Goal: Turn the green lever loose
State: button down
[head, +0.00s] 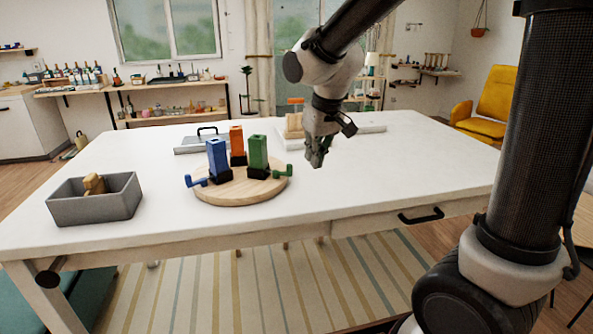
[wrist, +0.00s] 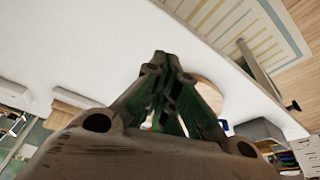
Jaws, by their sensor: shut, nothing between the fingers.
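A round wooden board (head: 240,192) lies on the white table and carries a blue post (head: 217,157), an orange post (head: 237,142) and a green post (head: 258,150), each upright. A green lever (head: 283,172) sticks out to the right from the foot of the green post. A blue lever (head: 196,181) sticks out left from the blue post. My gripper (head: 317,161) is shut and empty, above the table to the right of the green lever and apart from it. In the wrist view my gripper (wrist: 160,58) hides most of the board (wrist: 209,94); the green lever cannot be made out there.
A grey bin (head: 97,205) with a tan object (head: 94,184) inside stands at the table's left. Behind the board lies a grey plate with a dark handle (head: 203,140). A block with an orange top (head: 294,122) stands behind my gripper. The table's front right is clear.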

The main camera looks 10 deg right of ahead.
jog(key=shift+w+a+r+m+t, duration=0.25)
jog(key=shift+w+r+m+t, duration=0.05)
jog(key=shift+w+r, duration=0.35)
jog(key=shift+f, duration=0.15)
jog(key=x, duration=1)
jog(key=shift+w+a, duration=0.1)
jog(key=shift+w, duration=0.05)
jog(key=shift+w+a, duration=0.2)
jog(key=shift+w, duration=0.4)
jog(key=shift+w+a, duration=0.15)
jog(key=shift+w, duration=0.45)
jog(key=shift+w+a, duration=0.15)
jog(key=shift+w, duration=0.45)
